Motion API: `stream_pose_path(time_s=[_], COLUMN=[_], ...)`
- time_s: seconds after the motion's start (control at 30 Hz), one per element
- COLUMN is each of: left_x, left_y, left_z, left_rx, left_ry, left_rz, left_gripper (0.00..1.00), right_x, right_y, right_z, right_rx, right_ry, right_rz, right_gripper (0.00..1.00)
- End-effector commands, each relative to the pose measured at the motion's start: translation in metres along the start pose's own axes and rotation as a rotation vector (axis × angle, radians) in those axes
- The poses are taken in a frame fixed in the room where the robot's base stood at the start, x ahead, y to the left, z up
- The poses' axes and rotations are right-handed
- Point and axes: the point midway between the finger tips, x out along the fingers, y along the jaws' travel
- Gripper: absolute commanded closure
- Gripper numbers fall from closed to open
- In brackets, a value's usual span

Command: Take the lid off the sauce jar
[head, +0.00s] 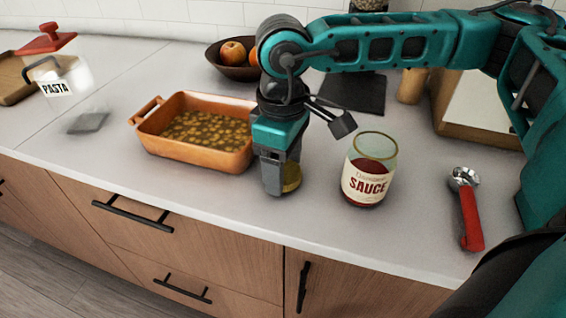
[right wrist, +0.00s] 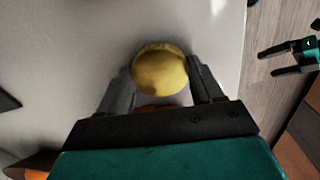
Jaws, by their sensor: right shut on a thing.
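The sauce jar (head: 369,172) stands upright on the counter, its glass rim open and bare, with red sauce inside. My right gripper (head: 281,180) is to the left of the jar, pointing down, shut on the gold lid (head: 292,178). In the right wrist view, the round lid (right wrist: 160,70) sits between the two fingertips of the right gripper (right wrist: 165,78). The lid is low, at or just above the counter; I cannot tell whether it touches. My left gripper (right wrist: 287,58) shows only at the right of the right wrist view, away from the counter, fingers apart and empty.
An orange baking dish (head: 190,162) of food stands just left of the right gripper. A red-handled scoop (head: 468,210) lies right of the jar. A fruit bowl (head: 232,72), dark board (head: 352,92) and pasta jar (head: 62,82) are farther back. Counter between gripper and jar is clear.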

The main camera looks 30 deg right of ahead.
Motion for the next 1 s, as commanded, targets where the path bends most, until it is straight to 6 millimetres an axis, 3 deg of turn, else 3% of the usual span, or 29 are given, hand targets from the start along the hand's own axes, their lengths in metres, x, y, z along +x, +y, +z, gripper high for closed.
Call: stream_pose_path(time_s=[0.43,0.47,0.5,0.7,1.0], left_x=[0.0034,0.002,0.0015,0.0006,-0.0009], left_y=[0.0006,0.0008,0.0009,0.0012,0.0008], left_z=[0.0034,0.0008,-0.0001,-0.0043,-0.0056], left_rx=[-0.004,-0.004,-0.004,-0.003,0.001], left_ry=[0.0,0.0,0.0,0.008,0.007], left_rz=[0.001,0.002,0.002,0.003,0.004], left_gripper=[0.0,0.0,0.0,0.0,0.0], right_x=[0.01,0.0077,0.0073,0.0071,0.0038], right_y=[-0.0006,-0.0006,-0.0006,-0.0006,-0.0005], right_z=[-0.0003,-0.0004,-0.0004,-0.0004,-0.0004], right_rx=[0.001,0.001,0.001,0.001,0.001], right_ry=[0.002,0.002,0.002,0.002,0.002], right_rz=[0.001,0.001,0.001,0.001,0.002], right_gripper=[0.71,0.32,0.28,0.09,0.09])
